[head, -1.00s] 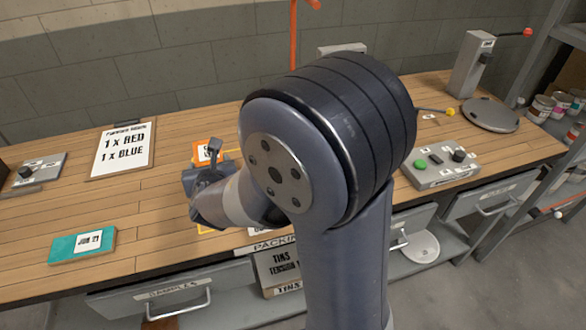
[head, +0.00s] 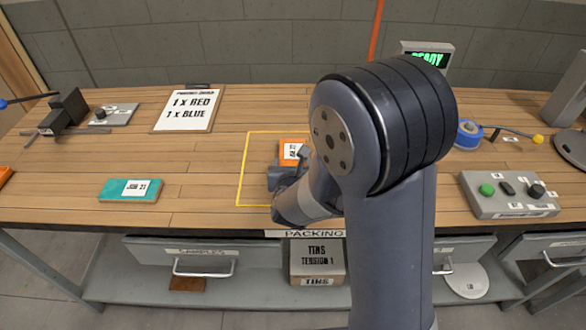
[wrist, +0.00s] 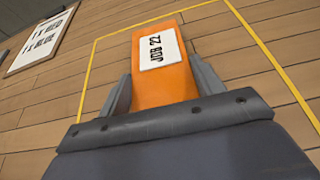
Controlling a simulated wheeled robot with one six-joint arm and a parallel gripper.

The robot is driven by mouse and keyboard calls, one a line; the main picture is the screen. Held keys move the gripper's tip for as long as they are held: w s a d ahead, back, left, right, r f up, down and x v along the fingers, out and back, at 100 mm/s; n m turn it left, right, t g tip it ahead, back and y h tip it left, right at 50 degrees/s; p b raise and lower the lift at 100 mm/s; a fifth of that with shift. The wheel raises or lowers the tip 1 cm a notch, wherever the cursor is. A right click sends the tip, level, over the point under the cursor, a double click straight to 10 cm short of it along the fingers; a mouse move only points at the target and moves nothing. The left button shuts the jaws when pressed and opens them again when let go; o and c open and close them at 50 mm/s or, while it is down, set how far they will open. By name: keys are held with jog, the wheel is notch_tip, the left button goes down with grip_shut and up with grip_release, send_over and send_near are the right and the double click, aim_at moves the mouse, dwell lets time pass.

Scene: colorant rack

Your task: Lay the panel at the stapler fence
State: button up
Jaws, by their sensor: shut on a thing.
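An orange panel (head: 291,145) with a white label shows in the head view inside the yellow outline on the bench. In the wrist view the orange panel (wrist: 165,95) reads JOB 22 and lies between the two fingers. My gripper (wrist: 163,88) is shut on its near end. In the head view my gripper (head: 288,172) is partly hidden by my arm. I cannot tell whether the panel touches the wood. A black device with a blue-tipped lever (head: 66,110), apparently the stapler, stands at the far left with grey bars at its base. It is well apart from my gripper.
A teal JOB 21 block (head: 117,190) lies at the front left. A clipboard (head: 188,110) and a small grey box (head: 113,114) lie farther back. A button box (head: 510,195) and a blue tape roll (head: 468,134) are at the right.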

jog(key=shift+f, duration=0.45)
jog(key=shift+f, duration=0.1)
jog(key=shift+f+b, duration=0.1)
jog(key=shift+b, duration=0.2)
jog(key=o, duration=1)
